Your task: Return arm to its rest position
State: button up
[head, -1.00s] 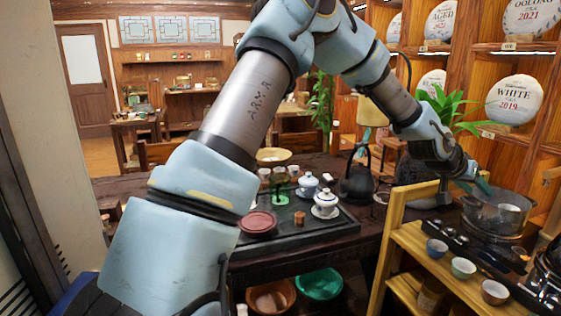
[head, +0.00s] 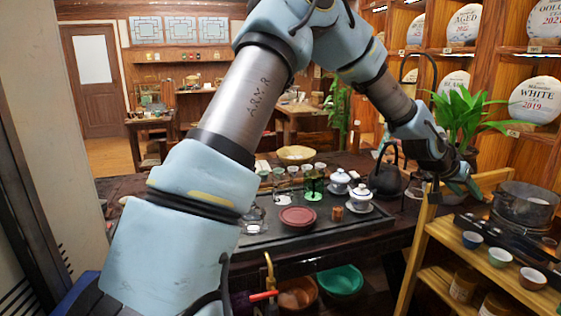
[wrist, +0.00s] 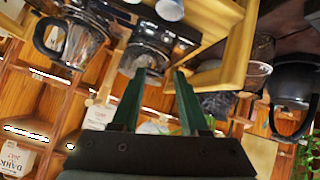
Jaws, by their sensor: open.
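My arm reaches from the lower left across the head view, bent at the top, with its far end at the right. My gripper (head: 472,190) points down and right, left of the glass pot (head: 526,203) and above the left end of the wooden stand. In the wrist view my gripper (wrist: 160,74) shows two green fingers spread apart with nothing held between them. The wrist picture is tilted, with the stand's frame and glassware beyond the fingertips.
The wooden stand (head: 425,243) holds several small cups. The dark tea tray (head: 330,228) carries a red round dish (head: 298,218) and lidded bowls. A black kettle (head: 386,182) and a green plant (head: 462,115) stand near my forearm. A teal basin (head: 340,280) sits below.

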jog(key=w+a+f+n+y, duration=0.1)
jog(key=w+a+y, duration=0.1)
jog(key=a, duration=0.8)
jog(key=w+a+f+n+t+y, duration=0.1)
jog(key=w+a+n+y, duration=0.1)
jog(key=a, duration=0.9)
jog(key=w+a+f+n+y, duration=0.1)
jog(key=w+a+f+y, duration=0.1)
jog(key=a, duration=0.8)
jog(key=s+a+n+y, duration=0.1)
jog(key=s+a, duration=0.3)
jog(key=a, duration=0.4)
jog(key=s+a+n+g+y, duration=0.1)
jog(key=s+a+n, duration=0.2)
jog(key=a, duration=0.5)
jog(key=s+a+n+g+y, duration=0.1)
jog(key=s+a+n, duration=0.1)
jog(key=s+a, duration=0.3)
jog(key=a, duration=0.3)
jog(key=shift+a+y, duration=0.3)
jog(key=shift+y, duration=0.1)
